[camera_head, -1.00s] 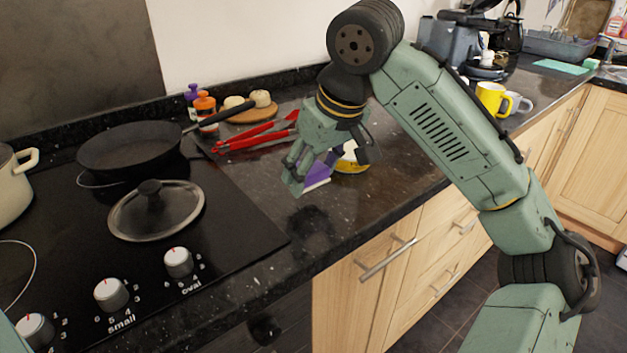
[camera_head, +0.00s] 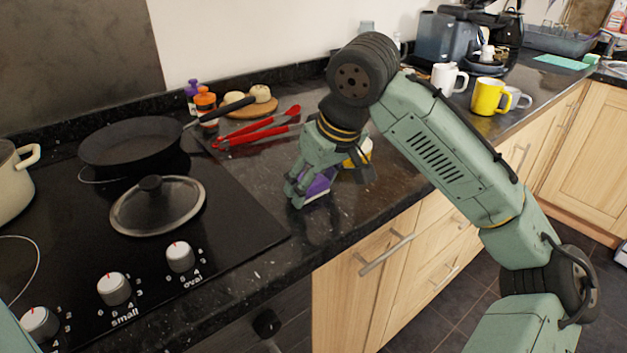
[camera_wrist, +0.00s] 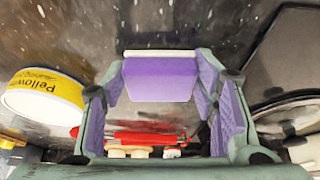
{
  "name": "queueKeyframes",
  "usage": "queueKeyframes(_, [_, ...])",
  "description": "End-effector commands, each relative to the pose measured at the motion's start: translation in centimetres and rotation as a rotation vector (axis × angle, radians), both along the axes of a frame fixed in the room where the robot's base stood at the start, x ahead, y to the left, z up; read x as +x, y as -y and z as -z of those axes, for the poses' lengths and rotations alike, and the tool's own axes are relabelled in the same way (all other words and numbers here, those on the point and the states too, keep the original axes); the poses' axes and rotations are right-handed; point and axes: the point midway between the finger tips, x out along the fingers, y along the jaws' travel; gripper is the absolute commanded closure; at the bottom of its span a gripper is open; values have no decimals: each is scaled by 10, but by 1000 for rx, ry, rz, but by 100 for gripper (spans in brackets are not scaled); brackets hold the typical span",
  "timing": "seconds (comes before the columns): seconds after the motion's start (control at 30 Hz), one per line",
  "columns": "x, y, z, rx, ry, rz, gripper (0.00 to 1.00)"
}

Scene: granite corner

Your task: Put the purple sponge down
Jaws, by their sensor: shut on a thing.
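The purple sponge (camera_head: 318,184) has a pale layer along one side. My gripper (camera_head: 310,192) is shut on it, low over the dark granite worktop (camera_head: 255,180), just right of the hob. In the wrist view the sponge (camera_wrist: 160,80) sits between the two fingers of my gripper (camera_wrist: 165,95). The fingers hide part of the sponge in the head view. I cannot tell whether its underside touches the worktop.
A yellow-labelled tub (camera_wrist: 45,95) stands close beside my gripper. Red tongs (camera_head: 255,132) lie behind it. The hob with a glass lid (camera_head: 157,205) and frying pan (camera_head: 130,142) is at left. The worktop's front edge (camera_head: 350,230) is near.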

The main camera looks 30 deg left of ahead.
Motion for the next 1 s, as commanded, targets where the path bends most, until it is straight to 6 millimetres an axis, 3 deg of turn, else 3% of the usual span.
queueKeyframes(0.07, [-2, 1, 10, -21, -9, -6, 73])
queueKeyframes(0.1, [-2, 1, 10, -22, -10, -6, 44])
queueKeyframes(0.37, [-2, 2, 10, -23, -9, -5, 27])
queueKeyframes(0.73, [-1, 1, 2, -17, -6, -3, 27])
queueKeyframes(0.87, [-2, 4, -14, -15, -4, -3, 27])
queueKeyframes(1.0, [-6, 14, -42, -12, -2, -4, 27])
